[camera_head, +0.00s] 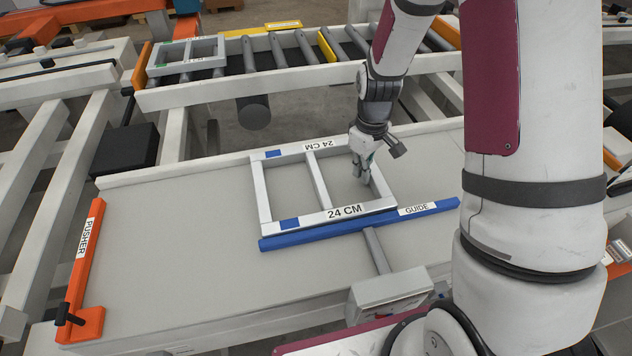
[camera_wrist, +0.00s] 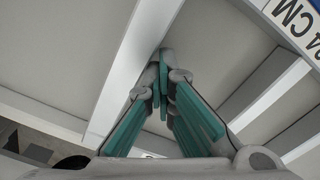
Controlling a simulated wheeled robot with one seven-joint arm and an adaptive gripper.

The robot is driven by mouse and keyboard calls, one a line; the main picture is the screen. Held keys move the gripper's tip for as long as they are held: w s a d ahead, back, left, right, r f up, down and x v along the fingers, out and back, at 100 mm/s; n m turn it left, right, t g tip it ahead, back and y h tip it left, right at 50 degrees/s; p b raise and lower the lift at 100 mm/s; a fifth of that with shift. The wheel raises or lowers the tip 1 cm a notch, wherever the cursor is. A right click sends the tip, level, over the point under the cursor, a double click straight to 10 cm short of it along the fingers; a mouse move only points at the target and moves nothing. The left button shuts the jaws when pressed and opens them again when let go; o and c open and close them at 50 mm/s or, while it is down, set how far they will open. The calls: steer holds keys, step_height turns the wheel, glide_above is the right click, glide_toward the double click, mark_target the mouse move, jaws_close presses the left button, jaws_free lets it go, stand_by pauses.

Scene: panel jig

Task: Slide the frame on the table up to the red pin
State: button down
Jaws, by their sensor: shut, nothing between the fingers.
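The frame (camera_head: 262,192) is a light metal rectangle with a middle bar, "24 CM" labels and blue patches. It lies flat on the grey table (camera_head: 170,240), its front bar along the blue guide (camera_head: 290,240). My gripper (camera_head: 362,178) is shut and empty, pointing down inside the frame's right opening. In the wrist view its green-padded fingers (camera_wrist: 165,60) meet between two bars of the frame (camera_wrist: 130,75); whether they touch a bar, I cannot tell. I cannot make out a red pin; my arm hides part of the right side.
An orange pusher (camera_head: 85,250) with a dark knob stands at the table's left edge. The table between it and the frame is clear. Behind is a roller conveyor (camera_head: 285,48) with another frame (camera_head: 187,68) and yellow pieces. A grey box (camera_head: 390,292) stands at the front edge.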

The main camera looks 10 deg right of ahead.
steer(key=shift+w+d+b, duration=0.2)
steer(key=shift+d+b, duration=0.2)
steer(key=shift+d, duration=7.2)
steer(key=shift+w+d+b, duration=0.2)
steer(key=shift+d+b, duration=0.15)
steer(key=shift+d, duration=7.25)
steer(key=shift+a, duration=0.1)
steer(key=shift+a+p, duration=0.4)
steer(key=shift+a, duration=0.55)
